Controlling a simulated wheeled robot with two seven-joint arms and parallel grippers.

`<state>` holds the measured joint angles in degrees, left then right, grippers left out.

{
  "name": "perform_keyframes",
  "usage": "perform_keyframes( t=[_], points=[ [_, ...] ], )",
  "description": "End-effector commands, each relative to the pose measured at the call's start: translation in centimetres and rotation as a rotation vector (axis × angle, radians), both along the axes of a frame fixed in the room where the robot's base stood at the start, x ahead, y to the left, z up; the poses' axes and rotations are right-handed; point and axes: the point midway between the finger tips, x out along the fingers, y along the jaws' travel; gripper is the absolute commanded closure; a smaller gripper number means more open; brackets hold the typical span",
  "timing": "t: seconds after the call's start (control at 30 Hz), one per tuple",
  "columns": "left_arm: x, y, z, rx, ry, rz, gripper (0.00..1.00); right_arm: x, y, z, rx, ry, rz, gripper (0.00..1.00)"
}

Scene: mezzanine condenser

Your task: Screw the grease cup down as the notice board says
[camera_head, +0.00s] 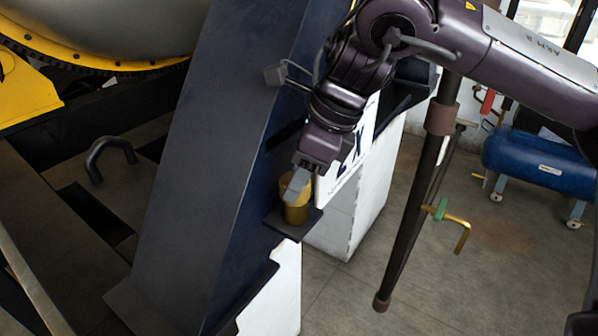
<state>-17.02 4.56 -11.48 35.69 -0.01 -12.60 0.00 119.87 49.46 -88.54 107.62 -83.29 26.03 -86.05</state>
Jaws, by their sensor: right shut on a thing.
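The grease cup (296,213) is a brass-coloured cylinder. It stands upright on a small dark ledge (291,226) that juts from the side of a large dark slanted beam. My right gripper (297,186) comes down from above and is shut on the top of the cup, its grey fingers covering part of the rim. A white board (352,158) with dark lettering stands just behind my right gripper; the gripper and arm hide most of it and I cannot read its text. My left gripper is not in view.
The dark slanted beam (220,150) rises close on the left of the cup. A dark post (415,215) and a brass handle with a green part (445,220) are to the right. A blue tank (535,163) on wheels stands farther right.

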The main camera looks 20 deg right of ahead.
Motion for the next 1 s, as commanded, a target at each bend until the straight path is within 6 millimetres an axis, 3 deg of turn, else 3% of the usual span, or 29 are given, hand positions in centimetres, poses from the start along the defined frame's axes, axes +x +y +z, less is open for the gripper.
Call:
perform_keyframes(
  t=[1.0],
  points=[
    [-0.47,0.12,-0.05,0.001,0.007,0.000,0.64,-0.29,0.51,0.13,-0.002,-0.007,-0.963,0.79]
  ],
)
